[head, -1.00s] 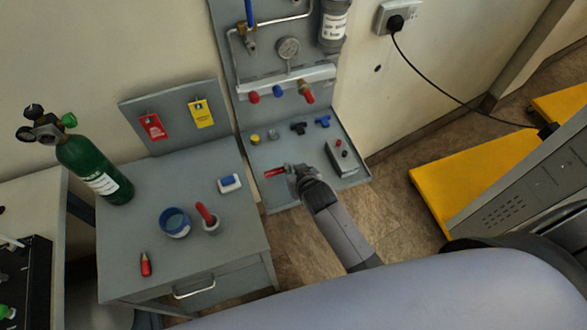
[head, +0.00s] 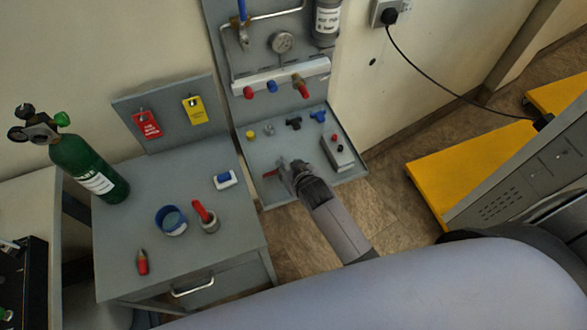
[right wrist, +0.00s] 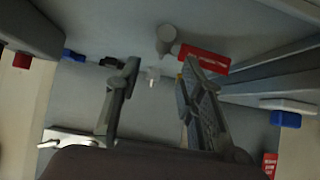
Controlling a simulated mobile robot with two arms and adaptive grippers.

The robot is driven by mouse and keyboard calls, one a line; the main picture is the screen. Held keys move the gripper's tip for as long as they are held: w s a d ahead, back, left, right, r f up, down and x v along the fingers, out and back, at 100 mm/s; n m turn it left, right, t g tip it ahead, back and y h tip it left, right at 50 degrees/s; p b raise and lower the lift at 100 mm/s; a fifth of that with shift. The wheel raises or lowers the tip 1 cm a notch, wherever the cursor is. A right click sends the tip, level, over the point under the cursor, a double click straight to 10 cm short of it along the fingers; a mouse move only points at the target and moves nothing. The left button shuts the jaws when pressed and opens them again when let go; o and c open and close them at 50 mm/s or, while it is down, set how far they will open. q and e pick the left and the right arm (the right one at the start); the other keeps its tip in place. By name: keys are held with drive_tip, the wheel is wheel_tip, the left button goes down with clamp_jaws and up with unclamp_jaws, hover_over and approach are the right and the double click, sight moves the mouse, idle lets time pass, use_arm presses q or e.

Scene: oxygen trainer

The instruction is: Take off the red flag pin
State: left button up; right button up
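The red flag pin (head: 269,174) lies low over the grey shelf of the wall panel, just left of my right gripper (head: 283,169) in the head view. In the right wrist view the red flag (right wrist: 204,59) has white lettering and sits beside a grey round post (right wrist: 167,40). The right gripper's two fingers (right wrist: 160,68) are apart, with nothing held between them. The flag is beyond the right-hand fingertip, which overlaps its lower edge; I cannot tell whether they touch. The pin's shaft is not clearly visible. My left gripper is not in view.
The shelf (head: 262,193) also holds small yellow, black and blue fittings and a grey box (head: 337,154). Red and yellow tags hang behind.

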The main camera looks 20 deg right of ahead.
drive_tip(key=v, duration=1.1)
drive_tip(key=shift+s+r, duration=0.25)
drive_tip(key=shift+s, duration=0.05)
drive_tip(key=s+d+r+n+g, duration=0.1)
drive_tip(key=s+d+r+g, duration=0.15)
drive_tip(key=s, duration=0.45)
drive_tip(key=s+d+r+n+g, duration=0.1)
drive_tip(key=s+d+g, duration=0.25)
drive_tip(key=s, duration=0.45)
wheel_tip(320, 180, down, 29)
drive_tip(key=s+g+b, duration=0.2)
drive_tip(key=s+d+f+g+b, duration=0.1)
drive_tip(key=s+d+f+b, duration=0.1)
drive_tip(key=s+f, duration=1.4)
drive_tip(key=shift+s+f, duration=0.35)
drive_tip(key=shift+f, duration=0.5)
